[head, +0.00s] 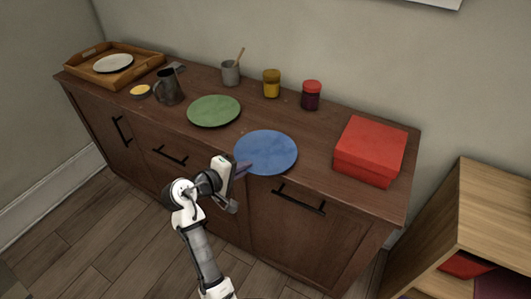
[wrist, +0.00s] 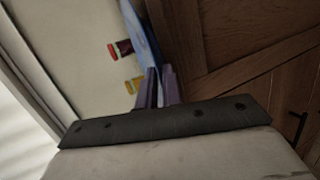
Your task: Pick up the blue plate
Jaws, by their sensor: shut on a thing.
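The blue plate (head: 268,152) is at the front edge of the dark wooden sideboard, in the middle of the head view. My gripper (head: 243,167) is at the plate's near left rim and shut on it. In the wrist view the plate (wrist: 143,32) shows nearly edge-on, its rim running down to the fingertips of my gripper (wrist: 158,84). Whether the plate rests on the top or is slightly raised, I cannot tell.
On the sideboard (head: 304,131), a green plate (head: 214,110) lies left of the blue one and a red box (head: 370,150) stands right. Two jars (head: 271,83) (head: 311,95), a grey cup (head: 230,73), a dark pitcher (head: 168,87) and a wooden tray (head: 84,69) stand farther back or left.

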